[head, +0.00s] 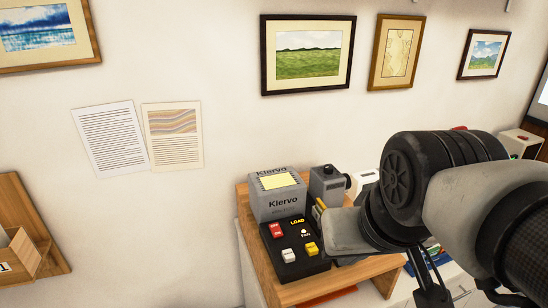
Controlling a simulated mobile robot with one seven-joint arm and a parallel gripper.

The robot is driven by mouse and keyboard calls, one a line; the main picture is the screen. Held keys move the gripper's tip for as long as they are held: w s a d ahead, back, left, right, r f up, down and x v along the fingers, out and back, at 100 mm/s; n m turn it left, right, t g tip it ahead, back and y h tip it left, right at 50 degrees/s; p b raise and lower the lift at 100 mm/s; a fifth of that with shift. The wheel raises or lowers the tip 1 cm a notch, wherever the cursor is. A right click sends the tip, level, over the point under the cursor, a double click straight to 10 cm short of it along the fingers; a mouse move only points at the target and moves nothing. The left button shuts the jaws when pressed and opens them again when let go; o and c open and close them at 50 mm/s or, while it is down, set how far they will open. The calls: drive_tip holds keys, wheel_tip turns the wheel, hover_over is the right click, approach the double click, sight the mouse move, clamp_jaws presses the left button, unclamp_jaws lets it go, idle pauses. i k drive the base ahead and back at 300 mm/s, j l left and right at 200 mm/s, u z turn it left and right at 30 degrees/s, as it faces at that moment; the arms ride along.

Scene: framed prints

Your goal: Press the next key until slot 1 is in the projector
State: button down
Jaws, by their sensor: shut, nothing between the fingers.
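A black key panel (294,248) lies on a small wooden stand. It bears a red key (277,231), a white key (289,256), a yellow key (312,249) and a small white knob marked FAN. The word LOAD is above; the key legends are too small to read. Behind it stands a grey box marked Klervo (280,205) with a pale yellow patch on top. Beside that is a grey lensed unit (327,184), partly hidden by my arm. Which slot is loaded does not show. My gripper (434,294) is right of the panel, apart from it, shut and partly cut off below.
The wooden stand (262,280) has bare edges around the panel. A wooden tray (22,255) is at the far left. Framed prints, such as the green landscape (309,55), and two paper sheets (110,138) hang on the wall. My arm hides much of the right side.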

sight(311, 249)
drive_tip(key=k+j+z, duration=0.1)
drive_tip(key=j, duration=0.15)
drive_tip(key=k+j+z, duration=0.15)
drive_tip(key=i+j+z, duration=0.15)
drive_tip(key=j, duration=0.3)
drive_tip(key=i+j+z, duration=0.2)
drive_tip(key=j, duration=0.25)
drive_tip(key=j+z, duration=0.15)
drive_tip(key=j, duration=0.3)
drive_tip(key=k, duration=0.05)
